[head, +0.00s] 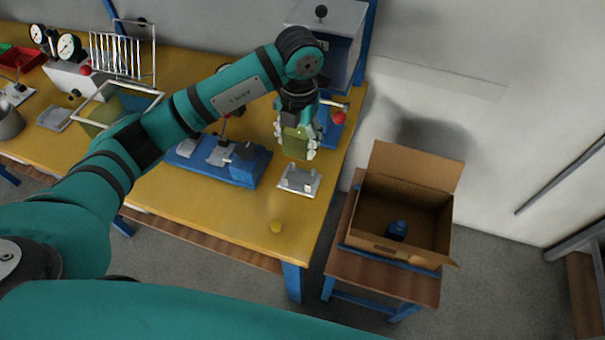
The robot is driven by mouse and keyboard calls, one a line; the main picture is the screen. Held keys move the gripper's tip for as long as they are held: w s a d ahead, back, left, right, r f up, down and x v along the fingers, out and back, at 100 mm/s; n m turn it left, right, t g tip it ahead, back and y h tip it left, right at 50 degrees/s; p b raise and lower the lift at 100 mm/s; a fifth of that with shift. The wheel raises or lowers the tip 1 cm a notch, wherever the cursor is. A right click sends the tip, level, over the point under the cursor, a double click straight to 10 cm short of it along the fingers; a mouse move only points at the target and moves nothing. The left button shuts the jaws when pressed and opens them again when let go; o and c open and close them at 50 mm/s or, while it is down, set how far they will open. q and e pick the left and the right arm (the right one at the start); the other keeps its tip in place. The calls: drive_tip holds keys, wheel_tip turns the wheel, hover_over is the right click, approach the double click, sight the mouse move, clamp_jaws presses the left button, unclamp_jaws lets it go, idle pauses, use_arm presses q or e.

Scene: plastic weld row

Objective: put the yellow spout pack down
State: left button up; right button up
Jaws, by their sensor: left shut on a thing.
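The yellow spout pack (295,143) is a flat, yellow-green pouch hanging roughly upright under my left gripper (297,137). My left gripper is shut on it, with fingers on either side, over the right end of the yellow table (220,206). A small grey fixture (299,180) sits on the table just below and in front of the pack. From this view I cannot tell how high the pack is above the table. My right gripper does not show.
A blue device (236,163) stands left of the fixture. An open cardboard box (405,185) with a blue item (397,230) stands on a side table to the right. A red knob (339,118) is close behind the gripper.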

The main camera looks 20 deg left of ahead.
sight(299, 155)
use_arm(q)
drive_tip(key=shift+w+d+n, duration=0.1)
drive_tip(key=shift+w+n, duration=0.05)
drive_tip(key=shift+n, duration=0.15)
wheel_tip(299, 155, down, 5)
drive_tip(key=shift+d+f+p, duration=0.1)
drive_tip(key=shift+f+p, duration=0.05)
drive_tip(key=shift+p, duration=0.6)
drive_tip(key=shift+f+p, duration=0.4)
drive_tip(key=shift+f, duration=1.9)
drive_tip(key=shift+f+b, duration=0.4)
drive_tip(key=shift+f, duration=0.15)
drive_tip(key=shift+s, duration=0.2)
